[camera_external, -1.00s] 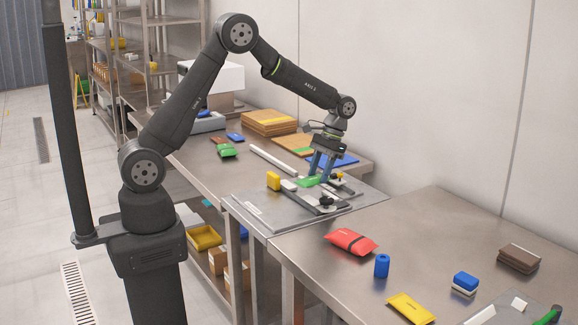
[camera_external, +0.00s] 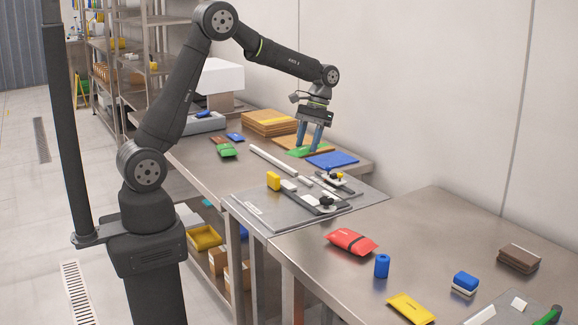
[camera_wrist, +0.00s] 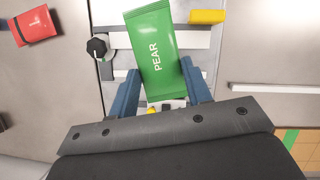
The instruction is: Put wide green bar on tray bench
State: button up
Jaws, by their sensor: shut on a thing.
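The wide green bar (camera_wrist: 153,50) is a flat green packet with the word PEAR, seen in the wrist view. My gripper (camera_wrist: 159,70) is shut on it, one blue finger at each long side. In the external view my gripper (camera_external: 309,147) is raised above the back part of the left bench, behind the grey plate. Green shows at its fingertips there, but a green-marked brown sheet lies behind, so the two are hard to tell apart. A right-hand bench (camera_external: 440,225) has a grey tray (camera_external: 488,316) at its front corner, partly cut off.
The grey plate (camera_external: 250,209) holds black-knobbed clamps, a yellow block (camera_external: 273,181) and white pieces. A blue sheet (camera_external: 332,160) lies behind it. The right bench carries a red packet (camera_external: 351,242), blue cylinder (camera_external: 382,266), yellow packet (camera_external: 411,308), blue-white block (camera_external: 465,283) and brown stack (camera_external: 519,257).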

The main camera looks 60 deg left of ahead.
jog(key=s+a+n+t+h, duration=0.25)
jog(key=a+n, duration=0.55)
jog(key=a, duration=0.5)
jog(key=n+t+h, duration=0.1)
jog(key=n+t, duration=0.1)
jog(key=n, duration=0.5)
send_over(234, 170)
jog(key=a, duration=0.1)
notch_tip(234, 170, down, 12)
jog(key=shift+r, duration=0.2)
jog(key=shift+a+f, duration=0.35)
jog(key=shift+a, duration=0.05)
jog(key=shift+f, duration=1.85)
jog(key=shift+f, duration=0.15)
jog(key=o, duration=1)
